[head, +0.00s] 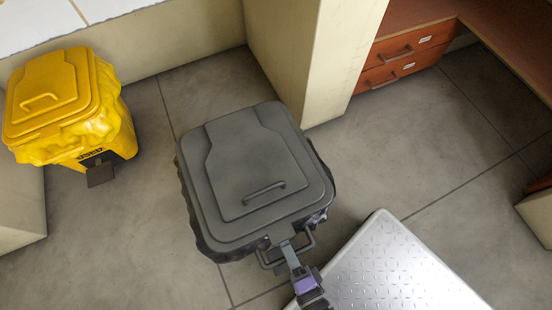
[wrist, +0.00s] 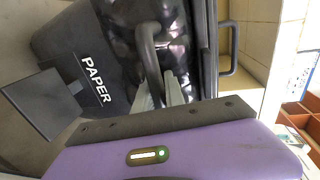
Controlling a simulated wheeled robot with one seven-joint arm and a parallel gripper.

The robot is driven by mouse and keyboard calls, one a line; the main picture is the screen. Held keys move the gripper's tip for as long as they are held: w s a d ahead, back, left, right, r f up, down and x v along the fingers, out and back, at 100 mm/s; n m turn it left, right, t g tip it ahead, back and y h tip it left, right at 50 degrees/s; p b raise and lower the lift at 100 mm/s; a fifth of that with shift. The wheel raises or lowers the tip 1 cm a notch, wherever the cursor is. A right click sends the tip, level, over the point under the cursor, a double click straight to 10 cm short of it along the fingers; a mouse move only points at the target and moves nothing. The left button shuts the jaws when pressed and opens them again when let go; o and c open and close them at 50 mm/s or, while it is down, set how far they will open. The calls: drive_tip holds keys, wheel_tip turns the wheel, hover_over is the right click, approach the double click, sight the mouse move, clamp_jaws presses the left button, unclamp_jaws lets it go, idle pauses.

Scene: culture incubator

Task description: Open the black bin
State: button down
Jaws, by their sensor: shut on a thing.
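The black bin (head: 225,180) stands upright on the floor in the middle of the head view, its dark grey lid (head: 235,155) lying closed on top. A flat handle (head: 264,193) sits on the lid's top. A second, loop-shaped handle (wrist: 148,45) juts from the bin's front. My gripper (head: 287,248) is at the bin's front edge, its pale fingers (wrist: 165,92) shut on this front handle. The wrist view shows the bin's front with a white PAPER label (wrist: 93,80) and a dark foot pedal (wrist: 42,103). The bin's inside is hidden.
A yellow bin (head: 50,100) with its lid closed stands at the left. A pale pillar (head: 315,60) rises behind the black bin. Wooden drawers (head: 405,50) are at the back right.

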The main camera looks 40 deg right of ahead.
drive_tip(key=shift+f+v, duration=0.2)
drive_tip(key=shift+v, duration=0.8)
drive_tip(key=c, duration=1.4)
unclamp_jaws()
drive_tip(key=shift+s, duration=0.1)
drive_tip(key=p+v, duration=0.1)
drive_tip(key=v, duration=0.6)
drive_tip(key=shift+s, duration=0.3)
drive_tip(key=shift+a, duration=0.15)
